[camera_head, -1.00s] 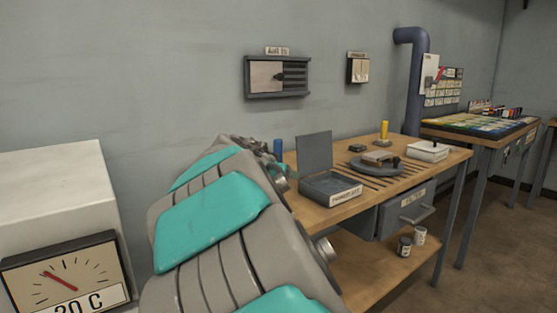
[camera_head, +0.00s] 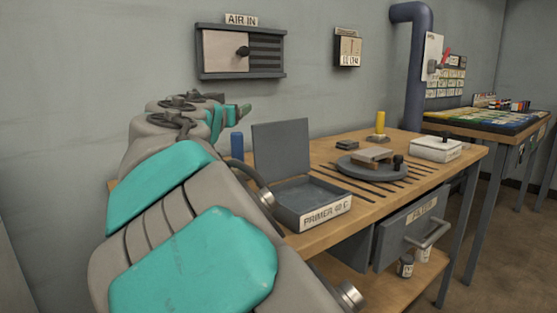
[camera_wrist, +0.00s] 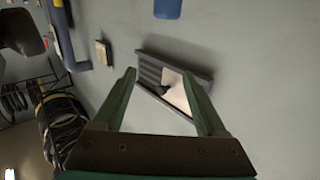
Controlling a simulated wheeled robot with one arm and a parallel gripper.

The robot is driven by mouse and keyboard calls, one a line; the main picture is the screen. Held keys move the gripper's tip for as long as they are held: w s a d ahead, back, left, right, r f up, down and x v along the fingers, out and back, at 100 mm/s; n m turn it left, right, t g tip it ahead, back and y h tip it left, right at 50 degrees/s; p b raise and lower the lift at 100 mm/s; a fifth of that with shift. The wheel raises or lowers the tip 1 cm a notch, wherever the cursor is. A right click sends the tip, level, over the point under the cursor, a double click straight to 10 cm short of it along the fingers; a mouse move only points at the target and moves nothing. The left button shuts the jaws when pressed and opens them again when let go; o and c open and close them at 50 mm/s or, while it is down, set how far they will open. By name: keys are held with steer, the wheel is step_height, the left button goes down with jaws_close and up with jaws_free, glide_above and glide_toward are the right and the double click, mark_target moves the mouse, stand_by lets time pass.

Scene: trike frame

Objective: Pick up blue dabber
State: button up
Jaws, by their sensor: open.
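The blue dabber (camera_head: 237,145) stands upright on the workbench behind the open grey box, partly hidden by my arm and the box. A blue thing at the top edge of the wrist view, likely the dabber (camera_wrist: 168,8), is cut off by the frame. My gripper (camera_head: 243,110) is above and near the dabber in the head view, its teal fingers pointing right. In the wrist view my gripper (camera_wrist: 158,74) has its two fingers spread with nothing between them. The dabber lies beyond the fingertips, apart from them.
The open box labelled PRIMER (camera_head: 312,205) has its lid raised beside the dabber. A yellow dabber (camera_head: 380,122), a round turntable (camera_head: 350,165) and a white box (camera_head: 436,149) stand farther right. The AIR IN vent (camera_head: 241,52) is on the wall behind.

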mark_target(235, 140)
step_height(235, 140, down, 8)
steer(key=shift+r+b, duration=0.2)
steer(key=shift+b, duration=0.2)
steer(key=shift+w+f, duration=0.15)
steer(key=shift+w, duration=0.15)
steer(key=shift+w+d+p, duration=0.2)
steer(key=shift+w, duration=0.95)
steer(key=shift+w+d+p, duration=0.2)
steer(key=shift+w+d, duration=0.05)
steer(key=shift+w, duration=0.9)
steer(key=shift+w+d+p, duration=0.2)
steer(key=shift+w, duration=0.95)
jaws_close()
